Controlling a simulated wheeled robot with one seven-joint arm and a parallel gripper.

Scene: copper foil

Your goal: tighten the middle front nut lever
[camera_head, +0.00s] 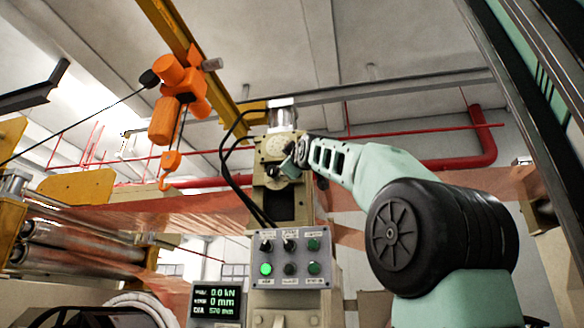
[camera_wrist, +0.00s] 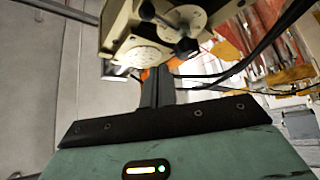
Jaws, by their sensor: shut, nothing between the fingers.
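A beige machine head (camera_head: 270,172) stands on the column in the middle of the head view. In the wrist view its underside (camera_wrist: 118,22) fills the top. There, a pale round disc (camera_wrist: 145,55) and a lever with dark round knobs (camera_wrist: 187,46) show on it. I cannot tell whether this is the middle front nut lever. My gripper (camera_wrist: 156,80) is shut and empty, its dark fingers pointing up at the disc. In the head view my gripper (camera_head: 300,152) is at the right front of the machine head and hides part of it. Contact cannot be told.
A grey control box (camera_head: 290,259) with knobs and a green light hangs below the head. A display (camera_head: 215,304) reads 0.0 kN and 0 mm. Black cables (camera_head: 232,170) loop at the left. An orange hoist (camera_head: 180,95) with a hook hangs at upper left.

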